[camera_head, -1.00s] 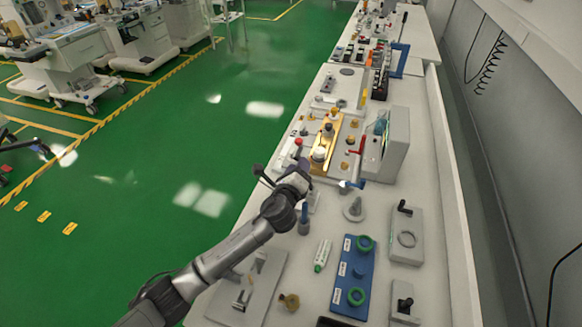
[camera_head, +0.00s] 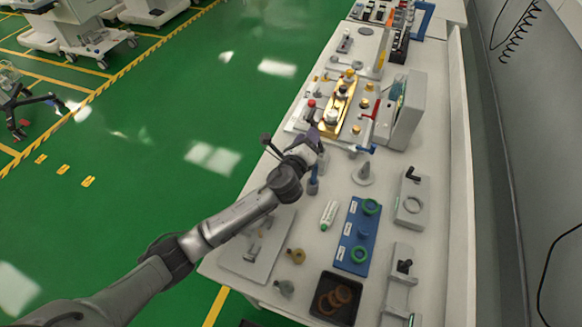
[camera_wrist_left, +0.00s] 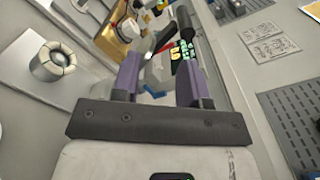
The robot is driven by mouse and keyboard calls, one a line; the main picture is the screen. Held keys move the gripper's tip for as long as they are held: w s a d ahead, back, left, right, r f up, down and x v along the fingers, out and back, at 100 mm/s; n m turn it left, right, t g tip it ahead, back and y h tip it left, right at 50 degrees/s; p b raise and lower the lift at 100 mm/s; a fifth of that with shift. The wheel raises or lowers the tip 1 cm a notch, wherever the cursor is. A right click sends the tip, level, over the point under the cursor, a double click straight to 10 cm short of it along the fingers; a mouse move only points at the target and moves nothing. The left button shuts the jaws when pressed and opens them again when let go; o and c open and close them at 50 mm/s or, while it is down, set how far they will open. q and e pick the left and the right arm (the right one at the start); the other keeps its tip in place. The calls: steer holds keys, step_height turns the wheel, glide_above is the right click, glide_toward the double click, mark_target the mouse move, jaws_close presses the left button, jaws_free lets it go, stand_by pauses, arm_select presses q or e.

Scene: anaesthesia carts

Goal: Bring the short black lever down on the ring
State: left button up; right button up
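The short black lever (camera_head: 412,174) stands raised at the far end of a pale grey plate (camera_head: 402,218) on the right side of the bench. The grey ring (camera_head: 412,205) lies flat on the same plate, nearer than the lever and apart from it. My left gripper (camera_head: 318,138) is over the left part of the bench, well left of that plate. In the left wrist view its two purple fingers (camera_wrist_left: 157,75) are spread apart, with no held object visible between them. I cannot make out the lever and ring in the wrist view. My right gripper is not in view.
A grey cone-shaped stand (camera_head: 363,175) and a blue board with green rings (camera_head: 352,236) lie between my gripper and the plate. A red-handled lever (camera_head: 370,122) and a monitor box (camera_head: 407,110) stand beyond. A second black-knobbed fixture (camera_head: 403,266) sits nearer.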

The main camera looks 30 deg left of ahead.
arm_select(q)
steer(key=s+d+p, duration=0.1)
steer(key=s+p, duration=0.3)
steer(key=s, duration=0.8)
steer(key=shift+s+d+p, duration=0.15)
steer(key=shift+d+p, duration=0.2)
steer(key=shift+p, duration=0.05)
stand_by(0.4)
stand_by(0.3)
